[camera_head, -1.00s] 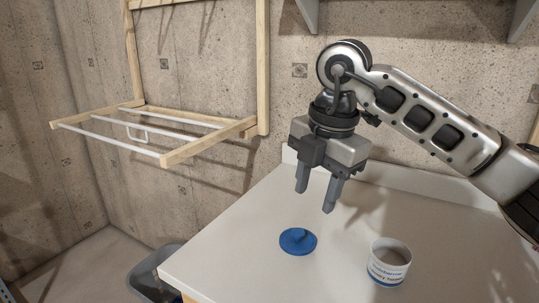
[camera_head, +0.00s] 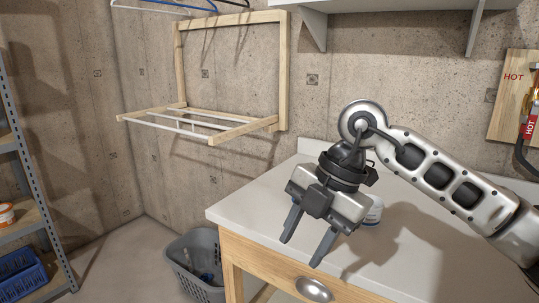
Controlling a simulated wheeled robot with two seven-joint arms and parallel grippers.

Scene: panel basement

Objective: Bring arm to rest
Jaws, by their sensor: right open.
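My right arm (camera_head: 435,175) comes in from the right. Its gripper (camera_head: 300,253) points down with its two fingers apart and nothing between them. In the picture the fingers lie over the front edge of the white tabletop (camera_head: 262,197). My left gripper is not in view.
A wooden drying rack (camera_head: 232,132) is fixed to the concrete wall. A grey basket (camera_head: 190,260) stands on the floor left of the table. A metal shelf (camera_head: 38,215) stands far left. A board with a red HOT pipe (camera_head: 528,115) hangs at right.

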